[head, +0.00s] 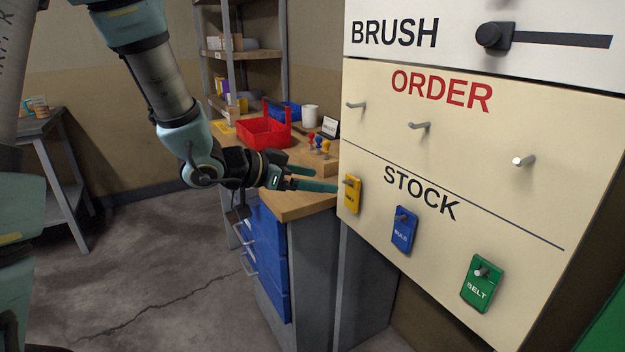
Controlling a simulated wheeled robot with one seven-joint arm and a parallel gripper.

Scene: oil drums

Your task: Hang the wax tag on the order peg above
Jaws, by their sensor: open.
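A yellow tag (352,196) hangs on a peg at the left end of the STOCK row; its small label is hard to read. A blue tag (404,230) and a green BELT tag (481,283) hang to its right. Above, under the red ORDER lettering, are three bare pegs: left order peg (356,105), middle order peg (420,125) and right order peg (522,161). My gripper (322,180) is open just left of the yellow tag, its teal fingers pointing at it. I cannot tell whether a finger touches the tag.
The cream board (450,185) stands at the right, with a BRUSH slider (495,37) above. Behind my gripper is a wooden bench (300,205) with a red tray (263,132) and blue drawers (268,255). A grey side table (45,125) stands far left. The floor between is open.

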